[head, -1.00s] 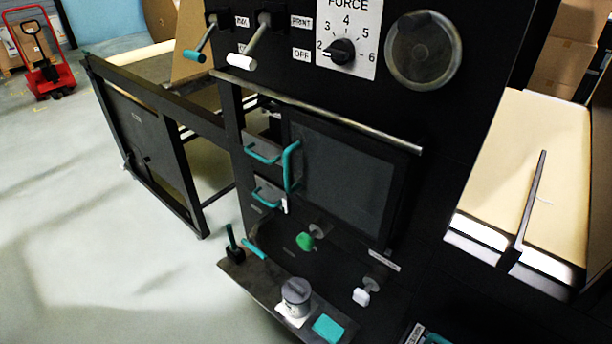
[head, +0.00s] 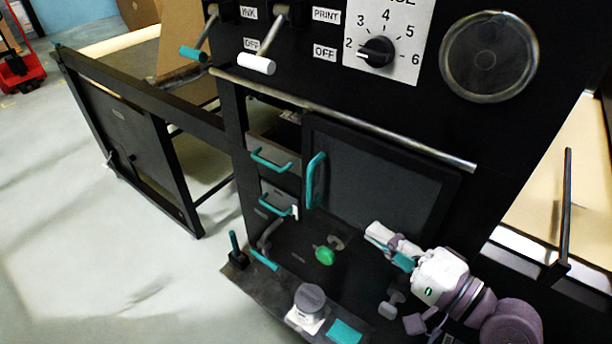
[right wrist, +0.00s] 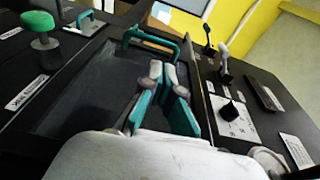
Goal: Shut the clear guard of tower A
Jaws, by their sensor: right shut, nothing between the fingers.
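The guard (head: 390,180) is a dark see-through panel in a black frame, with a teal handle (head: 316,180) along its left edge in the head view. Whether it sits flush or ajar is hard to tell, and no tower letter is readable. My right gripper (head: 372,230) is in front of the panel's lower part, right of and below the handle. In the right wrist view the gripper (right wrist: 163,72) is shut and empty. Its tips point toward the handle (right wrist: 152,40) across the panel (right wrist: 85,90), apart from the handle. My left gripper is out of view.
Two drawers with teal handles (head: 270,160) lie left of the guard; the upper one stands out. A steel bar (head: 350,122) runs above. A green knob (head: 324,256) and a shelf with a grey-lidded jar (head: 309,300) and teal block (head: 344,332) are below.

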